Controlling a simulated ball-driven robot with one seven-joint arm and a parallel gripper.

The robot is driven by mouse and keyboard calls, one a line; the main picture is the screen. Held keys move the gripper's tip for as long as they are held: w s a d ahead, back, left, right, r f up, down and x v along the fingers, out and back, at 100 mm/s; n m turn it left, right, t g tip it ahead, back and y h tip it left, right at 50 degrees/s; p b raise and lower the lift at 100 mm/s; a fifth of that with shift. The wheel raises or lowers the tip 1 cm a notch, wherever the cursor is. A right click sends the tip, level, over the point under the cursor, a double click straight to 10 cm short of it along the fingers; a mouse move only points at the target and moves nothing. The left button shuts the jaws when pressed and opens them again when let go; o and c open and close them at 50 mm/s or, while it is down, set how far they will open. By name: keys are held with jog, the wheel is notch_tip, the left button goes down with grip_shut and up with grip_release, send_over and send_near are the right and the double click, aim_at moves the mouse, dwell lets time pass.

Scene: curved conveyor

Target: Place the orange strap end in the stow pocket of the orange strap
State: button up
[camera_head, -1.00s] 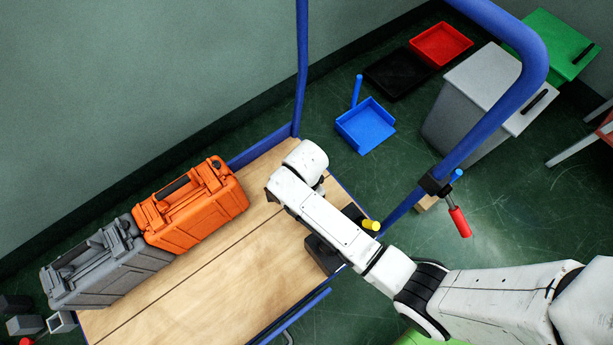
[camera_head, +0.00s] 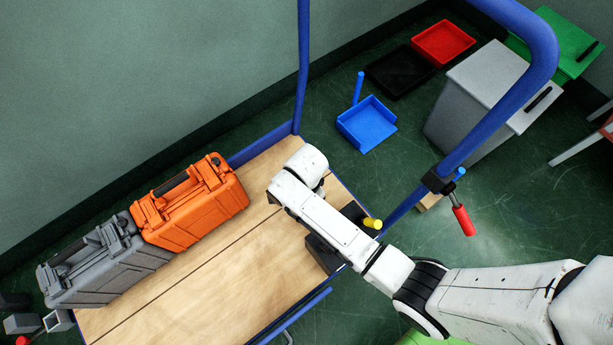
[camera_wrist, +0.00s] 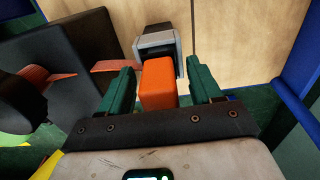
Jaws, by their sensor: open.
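In the wrist view, the orange strap end (camera_wrist: 158,82) is a blocky orange piece between the two green fingers of my open gripper (camera_wrist: 162,80). A gap shows between it and the right finger; the left finger is very close to it. Just beyond it is a grey open-fronted holder (camera_wrist: 158,42) with a dark inside, which looks like the stow pocket. The strap end appears below and in front of its mouth. A flat orange strap (camera_wrist: 116,66) runs in from the left, across a black block (camera_wrist: 85,45). In the head view my arm hides the gripper, strap end and pocket.
The wooden cart deck (camera_head: 215,270) carries an orange case (camera_head: 190,205) and a grey case (camera_head: 100,265) at left. Blue cart rails (camera_head: 304,70) rise around it. A dark block (camera_head: 325,252) and yellow knob (camera_head: 372,223) sit by my arm. A blue tray (camera_head: 367,125) is on the floor.

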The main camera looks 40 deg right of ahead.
notch_tip(320, 180, up, 12)
jog(key=p, duration=0.5)
jog(key=shift+r, duration=0.15)
jog(key=s+d+r+n, duration=0.4)
jog(key=s+n, duration=0.4)
jog(key=s+d+r+n+t, duration=0.1)
jog(key=s+d+r+n, duration=0.2)
jog(key=s+n, duration=0.5)
jog(key=shift+s+d+r+n, duration=0.25)
jog(key=shift+d+r+n, duration=0.15)
jog(key=shift+r+n, duration=0.3)
jog(key=shift+f, duration=0.1)
